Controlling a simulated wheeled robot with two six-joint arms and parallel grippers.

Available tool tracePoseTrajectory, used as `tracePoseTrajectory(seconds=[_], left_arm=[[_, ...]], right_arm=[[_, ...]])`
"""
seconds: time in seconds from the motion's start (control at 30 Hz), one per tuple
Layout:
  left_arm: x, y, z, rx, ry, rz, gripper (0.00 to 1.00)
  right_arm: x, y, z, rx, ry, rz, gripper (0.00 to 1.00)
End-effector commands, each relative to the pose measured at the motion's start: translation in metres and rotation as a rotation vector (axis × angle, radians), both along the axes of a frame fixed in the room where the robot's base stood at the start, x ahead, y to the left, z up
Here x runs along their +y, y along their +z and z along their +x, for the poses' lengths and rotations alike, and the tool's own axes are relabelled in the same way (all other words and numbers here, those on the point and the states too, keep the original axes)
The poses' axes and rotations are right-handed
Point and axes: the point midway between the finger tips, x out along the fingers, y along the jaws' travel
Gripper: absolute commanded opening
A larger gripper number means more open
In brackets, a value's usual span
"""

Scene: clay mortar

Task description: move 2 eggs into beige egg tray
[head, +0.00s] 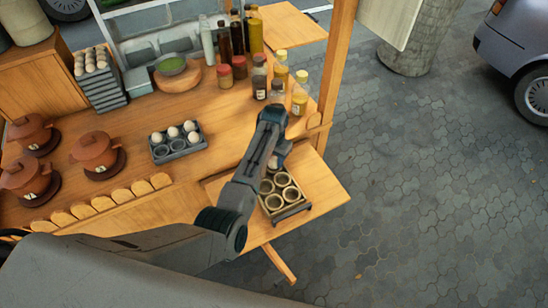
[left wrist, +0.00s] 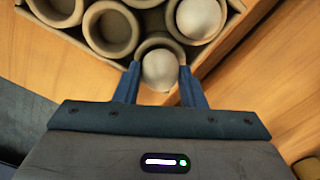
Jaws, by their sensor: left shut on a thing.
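The beige egg tray (head: 291,213) stands on the small side shelf in the head view; the cups that show there are empty, and my arm covers its far part. In the left wrist view, its round cups (left wrist: 110,30) fill the top, and one holds an egg (left wrist: 198,18). My left gripper (left wrist: 159,72) is shut on another egg (left wrist: 160,68), held at the near edge of a cup. I cannot tell whether this egg touches the cup. The dark egg tray (head: 181,154) on the counter holds several white eggs (head: 172,132) and some empty cups. My right gripper is not in view.
Bottles and jars (head: 277,85) stand behind my left arm. A wooden post (head: 335,60) rises beside the side shelf (head: 325,190). Counter around the dark tray is clear.

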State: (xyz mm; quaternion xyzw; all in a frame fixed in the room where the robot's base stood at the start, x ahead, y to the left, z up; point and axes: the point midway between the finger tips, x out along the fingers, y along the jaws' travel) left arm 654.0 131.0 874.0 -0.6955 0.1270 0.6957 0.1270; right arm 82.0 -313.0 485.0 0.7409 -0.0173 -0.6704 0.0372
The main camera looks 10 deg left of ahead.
Motion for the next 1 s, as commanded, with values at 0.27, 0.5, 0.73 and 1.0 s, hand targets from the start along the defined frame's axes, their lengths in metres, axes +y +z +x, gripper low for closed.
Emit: tracePoseTrajectory(seconds=[0.27,0.5,0.73,1.0], left_arm=[[0.0001,-0.0047,0.0,0.0,0.0,0.0,0.29],[0.0001,-0.0083,0.0,0.0,0.0,0.0,0.29],[0.0001,-0.0093,0.0001,0.0,0.0,0.0,0.29],[0.0001,-0.0094,0.0,0.0,0.0,0.0,0.62]], right_arm=[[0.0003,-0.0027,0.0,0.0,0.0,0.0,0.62],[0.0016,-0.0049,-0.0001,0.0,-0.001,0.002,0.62],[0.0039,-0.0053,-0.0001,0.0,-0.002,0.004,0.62],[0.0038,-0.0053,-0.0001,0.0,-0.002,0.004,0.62]])
